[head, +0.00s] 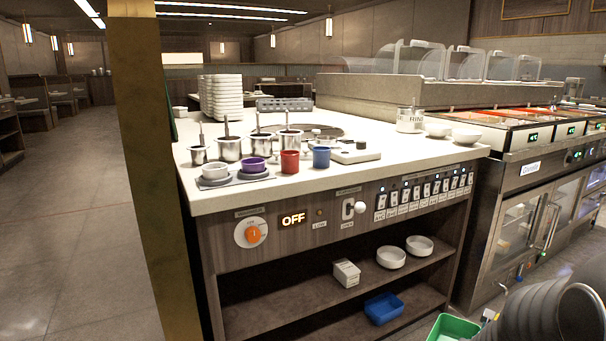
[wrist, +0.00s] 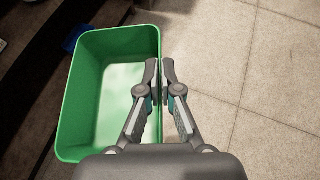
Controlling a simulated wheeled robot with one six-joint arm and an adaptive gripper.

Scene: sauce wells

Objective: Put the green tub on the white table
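The green tub (wrist: 68,100) is an open, rectangular bin with a pale, bright-looking inside. It fills the left middle of the wrist view, and part of it shows at the bottom edge of the head view (head: 452,327). My gripper (wrist: 160,72) has its fingers nearly together at the tub's right wall, one on the inner side and one on the outer side, pinching it. The fingers are hidden in the head view. A counter with a white top (head: 400,165) stands in the middle of the head view; no separate white table is clear.
The white top holds metal pots, a red cup (head: 290,162), a blue cup (head: 321,157), stacked plates (head: 222,98) and bowls. A blue tub (head: 384,308) and white bowls sit on shelves below. A brass-coloured post (head: 150,170) stands left. Tiled floor (wrist: 260,80) is clear at right.

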